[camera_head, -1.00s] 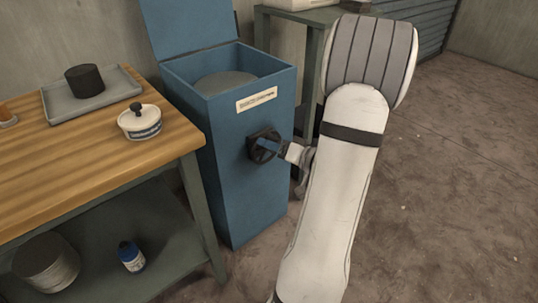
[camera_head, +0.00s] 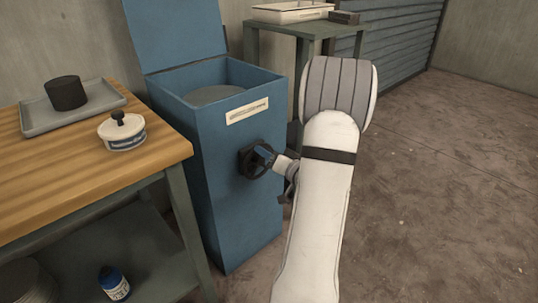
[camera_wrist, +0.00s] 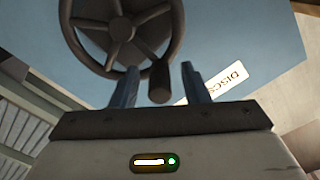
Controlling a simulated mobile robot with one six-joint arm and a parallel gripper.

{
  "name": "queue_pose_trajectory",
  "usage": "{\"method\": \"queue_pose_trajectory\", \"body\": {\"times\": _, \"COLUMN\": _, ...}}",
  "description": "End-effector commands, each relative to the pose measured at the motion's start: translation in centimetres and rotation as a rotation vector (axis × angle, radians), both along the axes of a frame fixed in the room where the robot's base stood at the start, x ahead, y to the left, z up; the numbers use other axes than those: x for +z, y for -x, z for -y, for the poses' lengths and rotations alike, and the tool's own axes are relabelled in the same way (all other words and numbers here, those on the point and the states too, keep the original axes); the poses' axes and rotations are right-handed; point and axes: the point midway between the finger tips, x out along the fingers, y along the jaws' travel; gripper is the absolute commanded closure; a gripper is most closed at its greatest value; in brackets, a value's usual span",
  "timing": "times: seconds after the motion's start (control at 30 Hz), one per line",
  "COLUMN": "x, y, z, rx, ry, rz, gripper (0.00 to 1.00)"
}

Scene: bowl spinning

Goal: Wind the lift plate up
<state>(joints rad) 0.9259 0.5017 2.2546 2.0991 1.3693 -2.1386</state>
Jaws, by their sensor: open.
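The blue cabinet (camera_head: 240,190) stands open, its lid raised at the back. The grey round lift plate (camera_head: 215,95) lies inside, a little below the rim. A dark handwheel (camera_head: 246,163) is on the cabinet's front face. In the wrist view the spoked wheel (camera_wrist: 121,30) has a knob handle (camera_wrist: 159,82) at its lower right. My gripper (camera_wrist: 160,85) has its two blue fingers apart, with the knob showing between them. Whether the fingers touch the knob cannot be told. In the head view my gripper (camera_head: 264,158) is at the wheel, partly covering it.
A green table (camera_head: 300,28) stands behind. Floor at right is clear.

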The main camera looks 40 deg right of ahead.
Motion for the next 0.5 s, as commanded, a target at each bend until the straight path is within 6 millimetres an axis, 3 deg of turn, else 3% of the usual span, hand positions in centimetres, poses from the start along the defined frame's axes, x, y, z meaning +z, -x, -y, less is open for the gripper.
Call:
{"method": "queue_pose_trajectory", "body": {"times": 0.2, "x": 0.02, "y": 0.00, "z": 0.04, "rx": -0.001, "ry": 0.000, "rz": -0.001, "gripper": 0.59}}
{"method": "queue_pose_trajectory", "body": {"times": 0.5, "x": 0.02, "y": 0.03, "z": 0.07, "rx": -0.001, "ry": 0.000, "rz": 0.000, "gripper": 0.84}}
